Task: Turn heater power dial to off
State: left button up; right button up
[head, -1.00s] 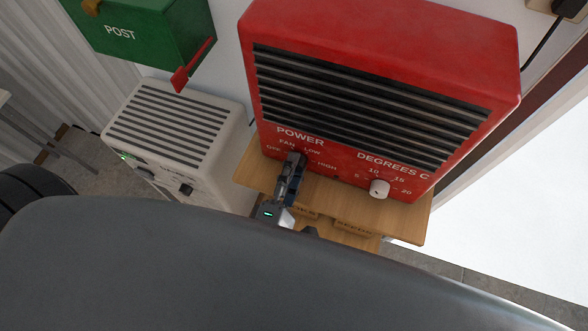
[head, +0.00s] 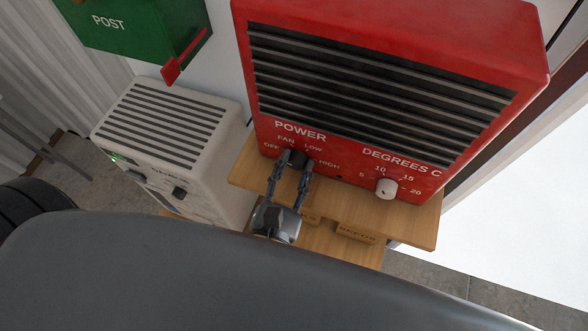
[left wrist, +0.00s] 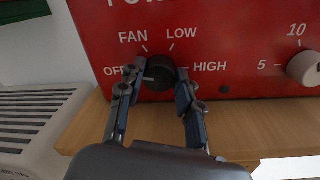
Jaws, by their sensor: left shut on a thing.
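The red heater (head: 350,150) stands on a wooden shelf. Its black power dial (head: 297,158) is at the lower left of its front, also seen in the left wrist view (left wrist: 160,73). Labels OFF, FAN, LOW and HIGH surround the dial. My left gripper (head: 296,160) is shut on the dial, one finger on its left and one on its right; the left wrist view shows both fingers (left wrist: 159,80). A small pale mark shows on the dial's left side, toward OFF. The left finger partly covers the OFF label. My right gripper is out of view.
A white temperature dial (head: 386,188) is to the right on the same heater. A beige slatted unit (head: 170,140) stands to the left, below a green post box (head: 130,30). The wooden shelf (head: 410,220) juts out below the heater.

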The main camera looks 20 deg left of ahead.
pick_arm(q)
jog(key=shift+f+n+b, duration=0.1)
jog(key=shift+n+b, duration=0.35)
jog(key=shift+n, duration=0.65)
jog(key=o, duration=1.2)
jog(key=shift+c, duration=0.2)
jog(key=s, duration=0.7)
jog(key=shift+s, duration=0.25)
